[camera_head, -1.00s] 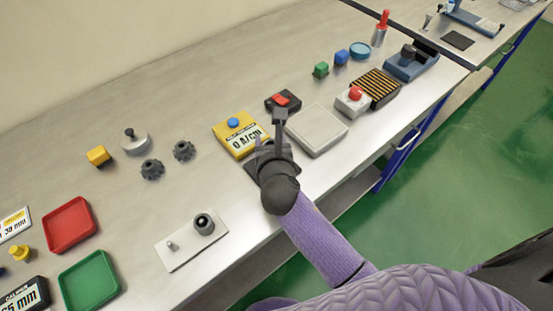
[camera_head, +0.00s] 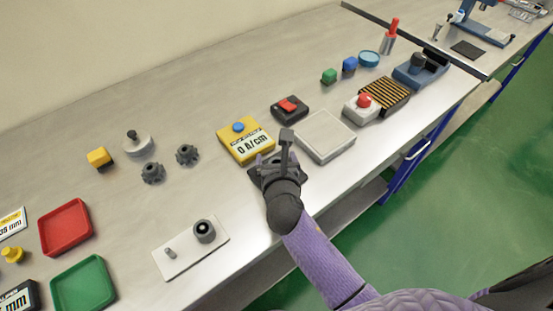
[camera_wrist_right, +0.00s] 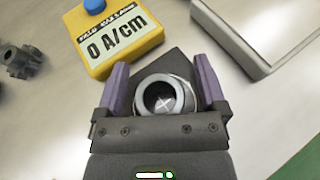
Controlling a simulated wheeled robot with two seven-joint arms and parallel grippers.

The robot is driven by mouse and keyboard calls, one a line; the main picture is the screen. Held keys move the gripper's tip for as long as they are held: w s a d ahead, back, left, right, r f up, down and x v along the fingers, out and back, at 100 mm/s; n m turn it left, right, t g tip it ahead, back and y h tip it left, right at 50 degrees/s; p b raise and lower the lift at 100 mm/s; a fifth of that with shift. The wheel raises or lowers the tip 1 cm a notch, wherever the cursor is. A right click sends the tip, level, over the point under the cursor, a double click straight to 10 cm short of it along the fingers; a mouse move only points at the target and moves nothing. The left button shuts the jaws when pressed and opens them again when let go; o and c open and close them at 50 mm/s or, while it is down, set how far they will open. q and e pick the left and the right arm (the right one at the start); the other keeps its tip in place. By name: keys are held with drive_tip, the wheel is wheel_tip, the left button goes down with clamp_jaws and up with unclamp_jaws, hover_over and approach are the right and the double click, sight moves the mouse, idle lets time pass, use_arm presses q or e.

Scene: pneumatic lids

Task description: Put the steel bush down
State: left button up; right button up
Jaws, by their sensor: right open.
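The steel bush (camera_wrist_right: 147,99) is a short grey ring in the right wrist view, its bore facing the camera. A pale cross mark shows through the bore. The bush appears to stand on a dark square pad (camera_wrist_right: 178,62). My right gripper (camera_wrist_right: 163,80) is open, with one purple finger on each side of the bush and a visible gap to each. In the head view my right gripper (camera_head: 273,166) is low over the pad at the table's front, and hides the bush. My left gripper is out of view.
A yellow "0 A/cm" meter (camera_head: 258,150) stands just behind the gripper. A pale grey block (camera_head: 325,136) is close on the right. A white plate (camera_head: 178,262) with a dark cylinder and small pin lies front left. Two dark knobbed parts (camera_head: 187,154) are farther left.

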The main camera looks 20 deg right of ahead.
drive_tip(key=shift+s+r, duration=0.15)
drive_tip(key=shift+r, duration=0.05)
drive_tip(key=p+v, duration=0.3)
drive_tip(key=v, duration=0.8)
drive_tip(key=shift+s+r, duration=0.1)
drive_tip(key=shift+s, duration=0.25)
